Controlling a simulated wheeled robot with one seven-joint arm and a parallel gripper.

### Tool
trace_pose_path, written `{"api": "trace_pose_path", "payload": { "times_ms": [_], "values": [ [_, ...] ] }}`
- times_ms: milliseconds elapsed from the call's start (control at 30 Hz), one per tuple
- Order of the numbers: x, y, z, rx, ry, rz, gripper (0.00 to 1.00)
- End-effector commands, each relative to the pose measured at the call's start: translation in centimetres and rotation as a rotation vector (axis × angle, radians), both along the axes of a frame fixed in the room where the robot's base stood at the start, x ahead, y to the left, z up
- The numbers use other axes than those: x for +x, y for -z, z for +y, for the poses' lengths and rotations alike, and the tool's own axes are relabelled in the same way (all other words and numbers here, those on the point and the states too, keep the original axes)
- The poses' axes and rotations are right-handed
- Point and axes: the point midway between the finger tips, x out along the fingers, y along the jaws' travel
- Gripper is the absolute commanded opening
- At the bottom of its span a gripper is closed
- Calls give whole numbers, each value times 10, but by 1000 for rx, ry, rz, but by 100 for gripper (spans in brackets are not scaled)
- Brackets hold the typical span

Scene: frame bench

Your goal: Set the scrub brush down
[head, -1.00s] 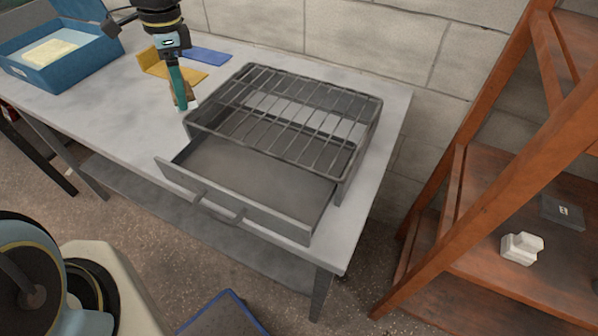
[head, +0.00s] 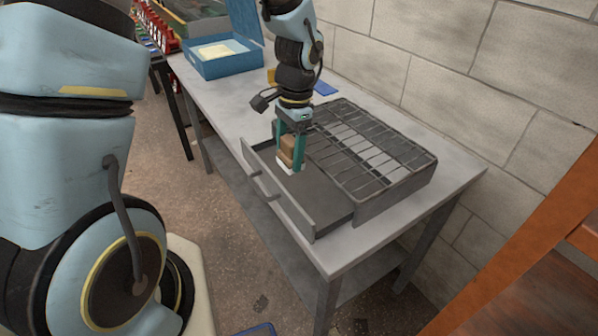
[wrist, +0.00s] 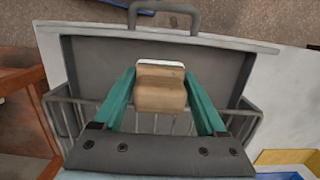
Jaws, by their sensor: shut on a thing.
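The scrub brush (head: 287,151) has a tan wooden body and a white bristle side facing down. My gripper (head: 291,153) is shut on it, with a green finger on each side. The brush hangs over the open grey drawer (head: 322,196), near its front panel; I cannot tell the exact gap to the drawer floor. In the wrist view the brush (wrist: 160,90) sits between the fingers of my gripper (wrist: 159,82), with the drawer (wrist: 95,62) and its handle beyond. The bristles are mostly hidden there.
A wire rack (head: 372,142) covers the back of the drawer unit. The grey bench (head: 222,103) also carries a blue open box (head: 222,68) with a pale yellow item and a blue flat piece (head: 326,88). A block wall stands behind.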

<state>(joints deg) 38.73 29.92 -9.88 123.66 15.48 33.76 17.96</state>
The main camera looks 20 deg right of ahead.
Motion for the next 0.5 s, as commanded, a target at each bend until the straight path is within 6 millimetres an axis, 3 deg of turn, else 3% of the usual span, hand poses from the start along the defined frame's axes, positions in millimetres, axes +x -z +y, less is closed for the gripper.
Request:
{"api": "trace_pose_path", "payload": {
  "times_ms": [500],
  "values": [
    [0, 58, 0, 0, 3, -1, 4]
  ]
}}
